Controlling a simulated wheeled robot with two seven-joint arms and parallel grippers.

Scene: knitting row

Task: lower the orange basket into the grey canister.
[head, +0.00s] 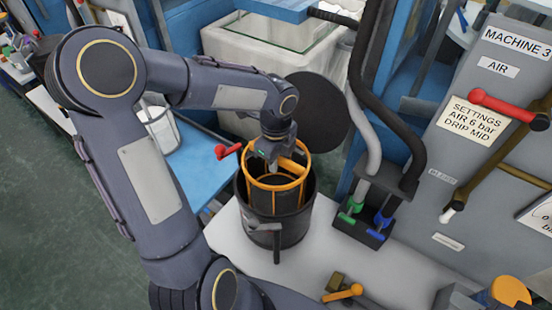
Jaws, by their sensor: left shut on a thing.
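The orange basket (304,166) is an open wire frame with a top ring, upright bars and a bar across the top. My left gripper (277,163) is shut on the basket at its top. The lower part of the basket is inside the dark grey canister (278,230), and its ring stands above the canister's rim. The canister stands upright on a pale table top. The basket's bottom is hidden inside the canister. My right gripper is not in view.
A round dark disc (317,113) stands behind the canister. A black block with green and blue taps and hoses (365,215) is to the right. A small orange-handled valve (343,292) lies in front. A red handle (228,151) is at left. The grey machine panel (480,130) is at right.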

